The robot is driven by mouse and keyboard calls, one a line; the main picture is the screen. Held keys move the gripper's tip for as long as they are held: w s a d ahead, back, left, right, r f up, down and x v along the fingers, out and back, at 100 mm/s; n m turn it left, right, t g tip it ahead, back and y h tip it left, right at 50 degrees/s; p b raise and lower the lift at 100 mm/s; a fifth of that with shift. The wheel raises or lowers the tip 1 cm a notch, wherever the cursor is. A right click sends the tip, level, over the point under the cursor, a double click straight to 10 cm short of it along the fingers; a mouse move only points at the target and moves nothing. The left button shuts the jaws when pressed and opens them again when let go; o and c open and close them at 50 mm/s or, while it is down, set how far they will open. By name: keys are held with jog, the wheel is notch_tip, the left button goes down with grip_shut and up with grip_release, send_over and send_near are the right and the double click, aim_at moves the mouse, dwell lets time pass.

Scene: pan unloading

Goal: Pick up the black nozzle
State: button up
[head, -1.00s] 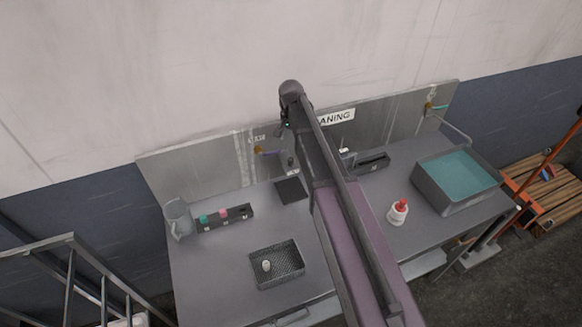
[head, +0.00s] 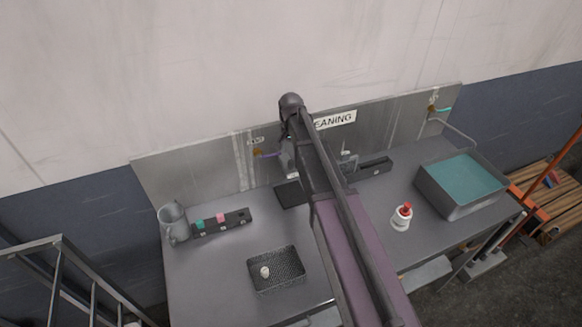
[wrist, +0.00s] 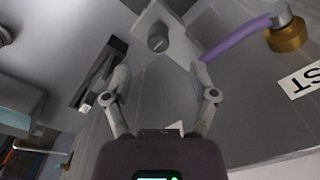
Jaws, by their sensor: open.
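A dark, round-ended piece (wrist: 157,42), which looks like the black nozzle, stands on a pale plate (wrist: 180,50) in the wrist view. My gripper (wrist: 160,76) is open and empty, its two fingers spread wide. The dark piece lies beyond the fingertips, roughly between their lines, and nothing touches it. In the head view my arm hides this piece and most of the gripper. A black rack (head: 210,229) at the left of the bench holds a teal piece (head: 200,224), a pink piece (head: 220,217) and possibly a dark one.
A purple hose (wrist: 236,38) with a brass fitting (wrist: 288,36) is close to the right finger in the wrist view. A second black rack (head: 375,166), a red-capped bottle (head: 401,217), a mesh basket (head: 291,281), a jug (head: 174,222) and a water basin (head: 439,196) stand on the bench.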

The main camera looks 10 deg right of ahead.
aim_at(291, 162)
jog(key=shift+s+f+b, duration=0.15)
jog(key=shift+f+b, duration=1.15)
jog(key=shift+b, duration=0.05)
jog(key=shift+s+f+b, duration=0.1)
jog(key=shift+f+b, duration=1.2)
grip_shut()
